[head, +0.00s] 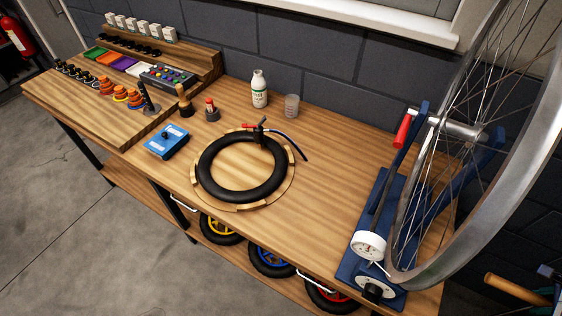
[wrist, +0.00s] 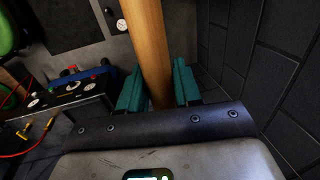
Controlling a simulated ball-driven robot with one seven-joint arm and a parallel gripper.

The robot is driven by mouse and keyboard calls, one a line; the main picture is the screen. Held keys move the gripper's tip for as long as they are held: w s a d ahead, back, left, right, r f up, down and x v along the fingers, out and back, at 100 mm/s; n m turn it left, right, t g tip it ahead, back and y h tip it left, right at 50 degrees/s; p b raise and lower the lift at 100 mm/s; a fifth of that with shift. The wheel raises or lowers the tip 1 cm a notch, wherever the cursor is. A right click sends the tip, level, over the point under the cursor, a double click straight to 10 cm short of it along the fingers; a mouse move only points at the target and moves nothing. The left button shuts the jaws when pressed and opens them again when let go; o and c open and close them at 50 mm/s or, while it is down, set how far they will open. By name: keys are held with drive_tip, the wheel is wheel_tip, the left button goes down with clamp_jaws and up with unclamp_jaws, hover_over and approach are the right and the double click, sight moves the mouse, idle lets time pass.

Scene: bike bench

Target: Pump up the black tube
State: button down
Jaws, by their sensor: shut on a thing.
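The black tube (head: 203,170) lies flat on a round wooden cradle (head: 272,199) on the bench. A black fitting with a red lever (head: 247,126) stands at the tube's far side, and a short dark hose (head: 288,141) runs from it to the right. Whether it is fixed to a valve I cannot tell. My gripper (wrist: 158,88) is shut on a wooden handle (wrist: 147,40), its teal pads on either side. The handle also shows at the lower right in the head view (head: 512,285), beyond the bench's right end. Its far end is hidden.
A bike wheel (head: 448,262) in a blue stand (head: 362,246) fills the bench's right end. A blue box (head: 167,141), bottle (head: 260,90) and cup (head: 291,106) stand around the tube. In the wrist view, a gauge panel (wrist: 62,102) is left and a dark wall (wrist: 260,50) is right.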

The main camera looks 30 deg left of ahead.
wheel_tip(320, 180, down, 28)
drive_tip(key=b, duration=1.8)
drive_tip(key=shift+r, duration=0.25)
drive_tip(key=shift+r+p, duration=0.3)
drive_tip(key=shift+r, duration=0.1)
drive_tip(key=shift+r, duration=0.15)
wheel_tip(320, 180, up, 29)
drive_tip(key=p, duration=1.9)
drive_tip(key=shift+f, duration=0.25)
wheel_tip(320, 180, down, 29)
drive_tip(key=b, duration=1.9)
drive_tip(key=shift+r+b, duration=0.15)
drive_tip(key=shift+b, duration=0.15)
drive_tip(key=shift+w, duration=0.1)
drive_tip(key=shift+r, duration=0.1)
